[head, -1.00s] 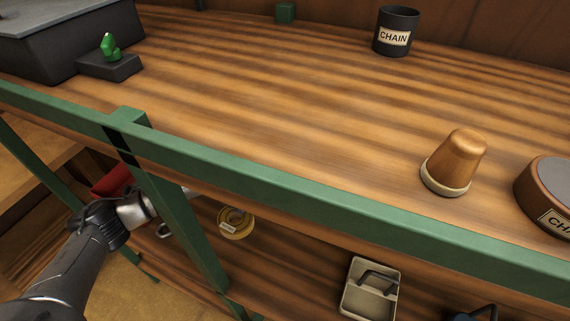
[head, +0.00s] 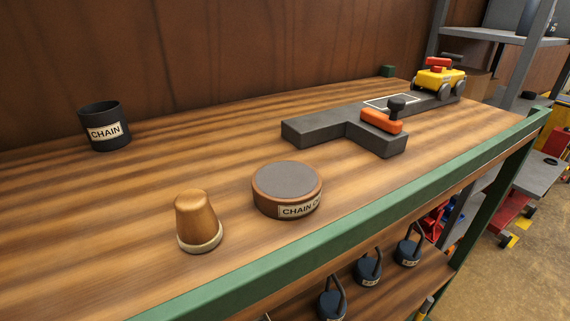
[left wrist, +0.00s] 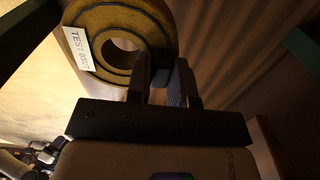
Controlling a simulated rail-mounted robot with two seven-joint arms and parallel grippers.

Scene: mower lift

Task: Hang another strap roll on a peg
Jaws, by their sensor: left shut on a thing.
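A yellow-brown strap roll (left wrist: 153,22) with dark edges, a round centre hole and a white label reading "TEST" fills the upper left of the left wrist view. My left gripper (left wrist: 166,78) is shut on the strap roll at its lower right side; the exact contact is partly hidden by the dark fingers. No peg can be made out in either current view. Neither gripper shows in the current head view, and my right gripper is not seen.
In the head view, a green-edged wooden bench (head: 290,270) carries a chain cup (head: 105,126), a copper cone (head: 197,218), a round chain tin (head: 287,188), a grey fixture (head: 340,132) and a yellow toy mower (head: 440,79).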

